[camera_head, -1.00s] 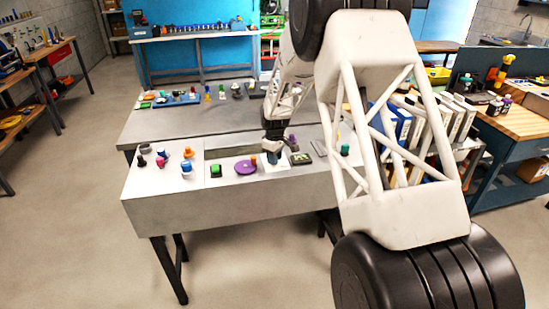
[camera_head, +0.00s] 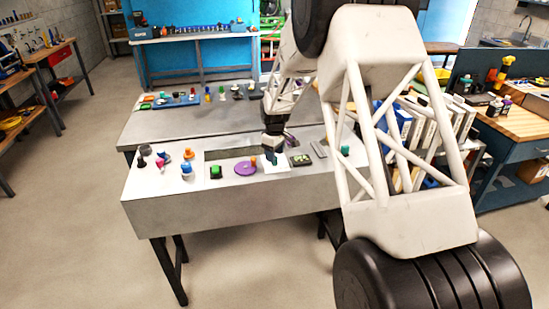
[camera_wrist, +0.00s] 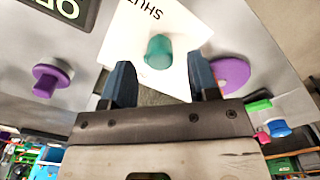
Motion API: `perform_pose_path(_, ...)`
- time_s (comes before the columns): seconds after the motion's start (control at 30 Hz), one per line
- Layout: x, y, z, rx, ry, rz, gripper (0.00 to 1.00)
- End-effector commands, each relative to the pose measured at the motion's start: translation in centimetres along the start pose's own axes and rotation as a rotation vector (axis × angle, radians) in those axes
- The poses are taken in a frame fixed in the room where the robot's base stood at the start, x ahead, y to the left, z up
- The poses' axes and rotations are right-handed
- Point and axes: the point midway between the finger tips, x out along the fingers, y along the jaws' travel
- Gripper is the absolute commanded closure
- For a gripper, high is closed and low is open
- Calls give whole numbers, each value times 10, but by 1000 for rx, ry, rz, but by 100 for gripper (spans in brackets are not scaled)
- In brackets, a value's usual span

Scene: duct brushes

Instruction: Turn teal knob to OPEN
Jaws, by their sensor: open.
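The teal knob (camera_wrist: 158,50) stands on a white card (camera_wrist: 135,30) in the wrist view. The word SHUT is printed on the card, upside down in this view. My gripper (camera_wrist: 164,84) is open, with one dark blue finger to the left of the knob and one to the right. The knob shows beyond the fingertips, with visible gaps at both sides. In the head view my gripper (camera_head: 274,155) is over the white card (camera_head: 282,170) on the grey console; the knob is hard to tell from the fingers there.
On the console (camera_head: 190,221), a purple disc (camera_head: 245,168) and a green button (camera_head: 216,171) lie left of the card. A purple knob (camera_wrist: 50,80) shows left in the wrist view. Several small knobs stand at the console's left end.

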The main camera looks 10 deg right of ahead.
Motion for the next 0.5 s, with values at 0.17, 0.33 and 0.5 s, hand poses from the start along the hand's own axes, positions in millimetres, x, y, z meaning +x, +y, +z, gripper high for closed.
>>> perform_pose_path(0.17, -26, 0, 0, 0, 2, 2, 45)
perform_pose_path(0.33, -42, 0, 0, 0, 1, 1, 45)
perform_pose_path(0.5, -51, 0, 0, 0, 1, 1, 45)
